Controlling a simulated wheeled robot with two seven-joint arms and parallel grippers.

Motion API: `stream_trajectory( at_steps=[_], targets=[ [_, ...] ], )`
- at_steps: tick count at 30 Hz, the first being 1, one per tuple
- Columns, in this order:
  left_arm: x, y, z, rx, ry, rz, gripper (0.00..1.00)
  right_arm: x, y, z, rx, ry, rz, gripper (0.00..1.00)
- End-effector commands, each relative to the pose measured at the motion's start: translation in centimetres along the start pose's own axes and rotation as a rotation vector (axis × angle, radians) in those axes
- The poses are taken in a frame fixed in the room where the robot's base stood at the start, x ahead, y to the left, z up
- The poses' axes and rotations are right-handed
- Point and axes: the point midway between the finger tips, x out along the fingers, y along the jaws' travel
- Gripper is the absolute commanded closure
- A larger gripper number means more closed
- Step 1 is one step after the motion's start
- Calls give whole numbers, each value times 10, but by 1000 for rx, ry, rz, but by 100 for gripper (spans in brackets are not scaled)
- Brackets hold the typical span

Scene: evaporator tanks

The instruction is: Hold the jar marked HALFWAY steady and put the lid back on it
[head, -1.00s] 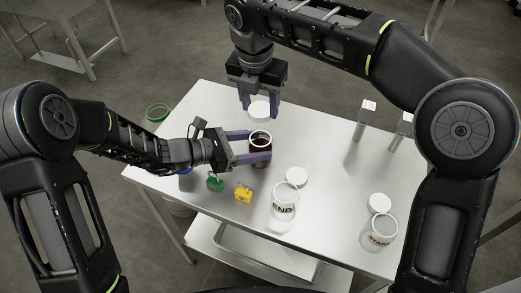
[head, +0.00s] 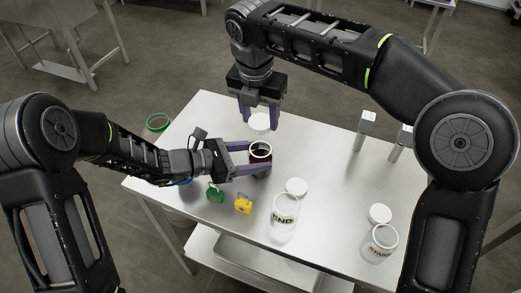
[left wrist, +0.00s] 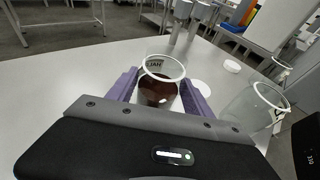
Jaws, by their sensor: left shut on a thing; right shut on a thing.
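The HALFWAY jar (head: 260,151) is clear glass, open at the top, with dark red-brown contents. It stands upright on the table, and part of its lettering shows in the left wrist view (left wrist: 160,88). My left gripper (head: 259,159) is shut on the jar, one purple finger on each side. My right gripper (head: 259,119) points down behind the jar and is shut on a white round lid (head: 259,123). The lid is apart from the jar, beyond its rim in the head view. The exact height of the lid is hard to tell.
The END jar (head: 284,220) and START jar (head: 379,245) stand to the right, each with a white lid (head: 296,187) (head: 380,213) beside it. A green padlock (head: 215,194) and a yellow padlock (head: 243,204) lie in front. Two metal posts (head: 365,130) (head: 400,143) rise at the right.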

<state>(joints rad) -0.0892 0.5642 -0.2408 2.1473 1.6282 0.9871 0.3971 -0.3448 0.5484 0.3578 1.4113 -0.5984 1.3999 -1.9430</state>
Motion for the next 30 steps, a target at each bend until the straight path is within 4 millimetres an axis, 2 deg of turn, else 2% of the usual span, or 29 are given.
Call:
stream_trajectory(
  at_steps=[10,30],
  targets=[
    [0,0,0,0,0,0,100,44,0,-7,-1,0,-2,86],
    [0,0,0,0,0,0,100,46,0,-7,0,-1,-1,86]
  ],
)
